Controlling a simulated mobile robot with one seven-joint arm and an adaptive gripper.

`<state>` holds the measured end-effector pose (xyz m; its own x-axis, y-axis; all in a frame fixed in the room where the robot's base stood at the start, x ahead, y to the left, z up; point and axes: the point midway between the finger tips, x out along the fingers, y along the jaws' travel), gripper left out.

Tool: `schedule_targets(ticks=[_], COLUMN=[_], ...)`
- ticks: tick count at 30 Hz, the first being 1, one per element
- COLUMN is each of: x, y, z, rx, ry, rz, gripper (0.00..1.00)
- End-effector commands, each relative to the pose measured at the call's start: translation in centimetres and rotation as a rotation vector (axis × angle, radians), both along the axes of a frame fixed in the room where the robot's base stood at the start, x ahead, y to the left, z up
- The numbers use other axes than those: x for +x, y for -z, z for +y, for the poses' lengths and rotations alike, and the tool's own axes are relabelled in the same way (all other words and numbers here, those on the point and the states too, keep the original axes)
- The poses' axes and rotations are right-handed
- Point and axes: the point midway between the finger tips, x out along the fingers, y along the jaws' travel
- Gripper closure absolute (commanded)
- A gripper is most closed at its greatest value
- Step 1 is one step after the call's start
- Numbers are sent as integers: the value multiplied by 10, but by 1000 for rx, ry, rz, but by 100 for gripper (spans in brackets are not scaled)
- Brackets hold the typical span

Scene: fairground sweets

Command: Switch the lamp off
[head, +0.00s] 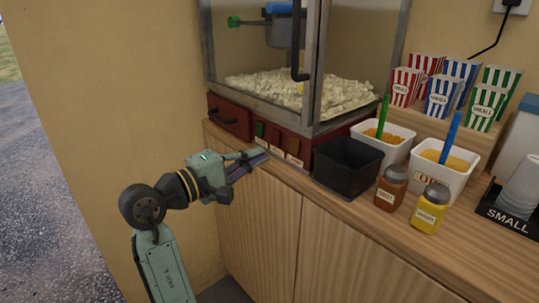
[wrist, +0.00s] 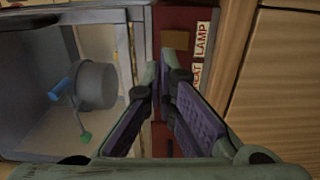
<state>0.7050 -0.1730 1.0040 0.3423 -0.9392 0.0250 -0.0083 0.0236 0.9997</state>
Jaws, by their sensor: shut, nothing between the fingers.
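The popcorn machine (head: 318,70) stands on the counter, with a row of coloured rocker switches on its red base. The amber switch at the right end of the row (head: 293,146) also shows in the wrist view (wrist: 175,40), beside the label LAMP (wrist: 203,40). Whether it is pressed in or the lamp is lit, I cannot tell. My gripper (head: 266,153) is shut and empty, its fingertips in front of the switch row. In the wrist view the fingers (wrist: 165,78) hide part of the panel near the neighbouring label ending in "EAT".
A black bin (head: 347,167) stands just right of the switches. Farther right are white tubs (head: 441,178), sauce bottles (head: 391,187) and striped popcorn boxes (head: 440,95). A red drawer (head: 229,117) with a handle is left of the switches. Space before the cabinet doors is free.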

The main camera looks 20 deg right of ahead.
Motion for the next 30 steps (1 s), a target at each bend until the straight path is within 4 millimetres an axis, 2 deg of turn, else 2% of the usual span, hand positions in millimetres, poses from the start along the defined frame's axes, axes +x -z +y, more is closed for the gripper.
schedule_targets(ticks=[3, 9, 23, 26, 29, 30], x=[-7, -14, -13, 2, 24, 32], y=[-2, -6, -8, -19, -40, -51], z=[22, 41, 47, 71, 120, 146], rx=[-1, -1, -4, -18, -27, -25], ry=[-4, -2, -17, -133, -350, -459], rz=[-4, -1, -10, -80, -215, -285], gripper=[100, 100, 100, 100, 100, 100])
